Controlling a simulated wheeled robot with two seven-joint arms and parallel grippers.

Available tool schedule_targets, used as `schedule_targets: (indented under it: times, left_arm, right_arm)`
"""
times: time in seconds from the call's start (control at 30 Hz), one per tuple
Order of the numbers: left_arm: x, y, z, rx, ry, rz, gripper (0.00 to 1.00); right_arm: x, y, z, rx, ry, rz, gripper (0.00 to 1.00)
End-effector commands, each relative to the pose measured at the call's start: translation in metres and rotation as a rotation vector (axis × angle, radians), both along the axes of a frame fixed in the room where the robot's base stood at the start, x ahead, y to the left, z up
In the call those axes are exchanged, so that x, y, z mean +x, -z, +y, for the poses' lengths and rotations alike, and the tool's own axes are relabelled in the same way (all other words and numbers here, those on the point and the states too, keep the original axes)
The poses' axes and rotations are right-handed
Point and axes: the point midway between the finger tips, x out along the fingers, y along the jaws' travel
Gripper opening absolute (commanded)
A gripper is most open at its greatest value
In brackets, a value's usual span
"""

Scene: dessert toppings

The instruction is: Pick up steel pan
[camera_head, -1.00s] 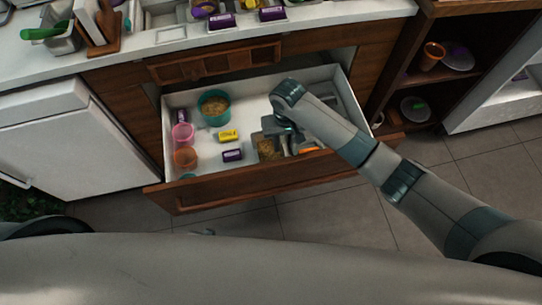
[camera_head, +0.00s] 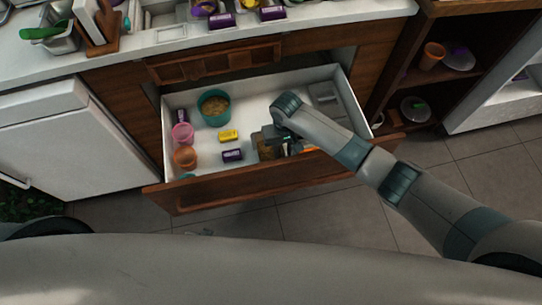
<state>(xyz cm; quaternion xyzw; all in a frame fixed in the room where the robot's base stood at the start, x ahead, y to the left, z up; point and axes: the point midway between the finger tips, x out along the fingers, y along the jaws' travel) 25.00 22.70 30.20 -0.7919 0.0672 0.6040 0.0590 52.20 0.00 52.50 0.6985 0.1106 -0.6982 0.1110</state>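A small steel pan (camera_head: 266,151) with brown contents sits in the open white drawer, near its front wall. It is partly hidden by my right gripper. My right gripper (camera_head: 274,139) is down in the drawer at the pan's upper right edge, its fingers mostly hidden by its own wrist. I cannot tell whether the fingers are apart, or whether they touch the pan. A flat grey steel tray (camera_head: 325,93) lies empty at the drawer's back right. My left gripper cannot be made out.
The drawer (camera_head: 248,178) also holds a teal pot (camera_head: 214,107), a pink cup (camera_head: 183,134), an orange cup (camera_head: 185,158), a yellow box (camera_head: 228,136) and a purple box (camera_head: 232,155). An orange item lies close to my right wrist.

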Motion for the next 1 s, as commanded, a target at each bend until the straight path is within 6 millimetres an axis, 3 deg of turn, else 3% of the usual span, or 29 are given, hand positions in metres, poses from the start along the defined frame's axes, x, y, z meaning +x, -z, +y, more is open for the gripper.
schedule_targets:
  times: [0.17,0.27,1.0]
  left_arm:
    - [0.0010,-0.0004,-0.0025,-0.004,-0.001,-0.001,0.32]
    - [0.0009,-0.0004,-0.0043,-0.006,-0.001,-0.002,0.32]
    - [-0.0009,0.0003,-0.0075,-0.008,0.000,-0.001,0.32]
  right_arm:
    - [-0.0002,-0.0001,0.0002,0.000,0.000,0.000,0.23]
    - [-0.0002,-0.0001,0.0002,0.000,0.000,0.000,0.00]
    - [-0.0013,0.0027,-0.0026,-0.006,0.001,0.002,0.00]
